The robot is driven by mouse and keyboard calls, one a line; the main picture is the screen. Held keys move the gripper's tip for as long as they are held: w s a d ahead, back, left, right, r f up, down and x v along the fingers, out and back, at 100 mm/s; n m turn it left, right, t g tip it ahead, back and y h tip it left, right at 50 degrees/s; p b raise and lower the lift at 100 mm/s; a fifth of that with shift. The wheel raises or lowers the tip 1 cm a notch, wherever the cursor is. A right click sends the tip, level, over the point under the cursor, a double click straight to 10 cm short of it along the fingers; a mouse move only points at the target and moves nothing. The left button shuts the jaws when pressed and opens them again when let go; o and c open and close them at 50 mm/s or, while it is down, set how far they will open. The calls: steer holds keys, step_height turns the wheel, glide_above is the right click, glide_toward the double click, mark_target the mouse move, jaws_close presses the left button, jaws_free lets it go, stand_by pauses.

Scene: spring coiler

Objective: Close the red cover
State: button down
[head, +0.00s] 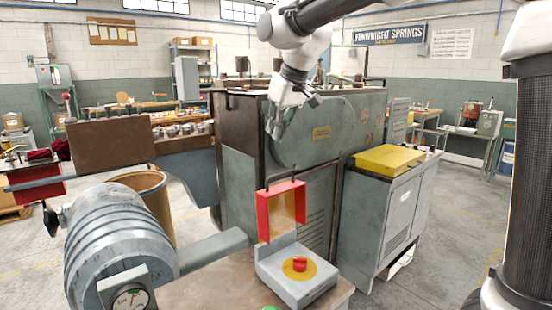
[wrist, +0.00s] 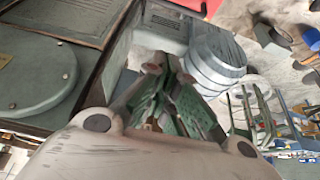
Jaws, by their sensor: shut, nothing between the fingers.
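The red cover (head: 263,217) stands upright, raised on its hinge behind a grey button box (head: 283,285). It has a red frame, a see-through amber panel and a dark bar handle on top. The box has a red button (head: 300,264) on a yellow disc, uncovered. My gripper (head: 273,134) is shut and empty, above the cover and apart from it, in front of the green machine. In the wrist view my gripper (wrist: 168,75) points toward the ribbed grey drum.
A ribbed grey drum (head: 118,240) with a gauge stands left of the box. The green machine (head: 330,130) rises close behind. A grey cabinet (head: 385,212) with a yellow case (head: 389,159) stands to the right. There is open air in front of the cover.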

steer(key=x, duration=1)
steer(key=shift+s+d+f, duration=0.1)
steer(key=shift+s+d, duration=0.4)
steer(key=shift+s, duration=0.3)
steer(key=shift+s+d+f, duration=0.1)
steer(key=shift+s+d, duration=0.45)
steer(key=shift+s, duration=0.2)
steer(key=shift+s, duration=0.1)
